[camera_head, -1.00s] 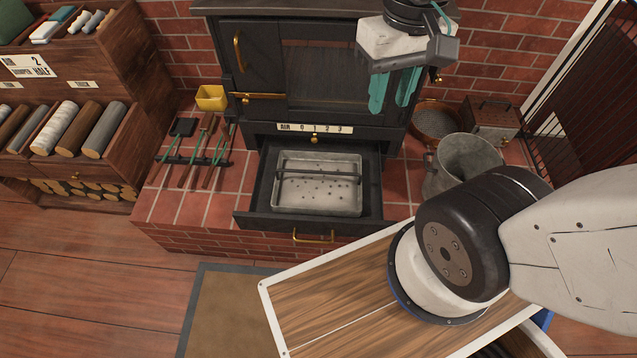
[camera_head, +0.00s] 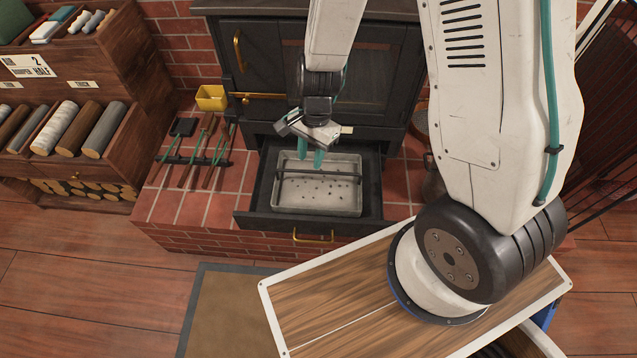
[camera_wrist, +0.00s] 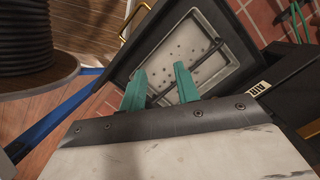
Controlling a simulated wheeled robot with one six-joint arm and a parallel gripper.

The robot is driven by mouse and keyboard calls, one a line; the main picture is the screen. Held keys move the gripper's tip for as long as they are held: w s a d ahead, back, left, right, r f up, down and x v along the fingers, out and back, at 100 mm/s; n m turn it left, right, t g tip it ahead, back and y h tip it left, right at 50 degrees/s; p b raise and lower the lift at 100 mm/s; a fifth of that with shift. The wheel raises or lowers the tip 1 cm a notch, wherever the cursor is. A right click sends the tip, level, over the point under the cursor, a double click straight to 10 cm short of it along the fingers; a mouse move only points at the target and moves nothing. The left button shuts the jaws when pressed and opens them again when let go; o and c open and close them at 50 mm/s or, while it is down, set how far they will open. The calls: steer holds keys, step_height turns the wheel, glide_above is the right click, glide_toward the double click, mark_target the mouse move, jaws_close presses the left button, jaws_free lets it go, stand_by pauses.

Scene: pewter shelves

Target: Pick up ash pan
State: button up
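The ash pan (camera_head: 316,198) is a grey metal tray with a dark bar handle across it and dark specks on its floor. It sits in the pulled-out black drawer (camera_head: 258,208) under the stove. It also shows in the wrist view (camera_wrist: 183,45), with the handle running slantwise. My gripper (camera_head: 311,158) is over the back part of the pan, near the handle. In the wrist view its two teal fingers (camera_wrist: 158,80) are apart with nothing between them. I cannot tell its exact height above the handle.
The black stove (camera_head: 265,62) stands behind the drawer. A rack of hearth tools (camera_head: 196,150) and a yellow container (camera_head: 211,97) are on the brick hearth at left. A log shelf (camera_head: 110,150) stands further left. A bucket at right is mostly hidden by my arm.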

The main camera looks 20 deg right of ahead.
step_height(320, 180, down, 8)
steer(key=w+m, duration=0.2)
steer(key=m, duration=0.3)
steer(key=m+t+h, duration=0.3)
steer(key=m, duration=0.3)
glide_above(318, 172)
steer(key=s, duration=0.1)
step_height(318, 172, down, 5)
steer(key=shift+w+f, duration=0.2)
steer(key=shift+f, duration=1)
steer(key=shift+w+f, duration=0.2)
steer(key=shift+f, duration=0.95)
steer(key=shift+w+f, duration=0.2)
steer(key=shift+f, duration=1)
jaws_close()
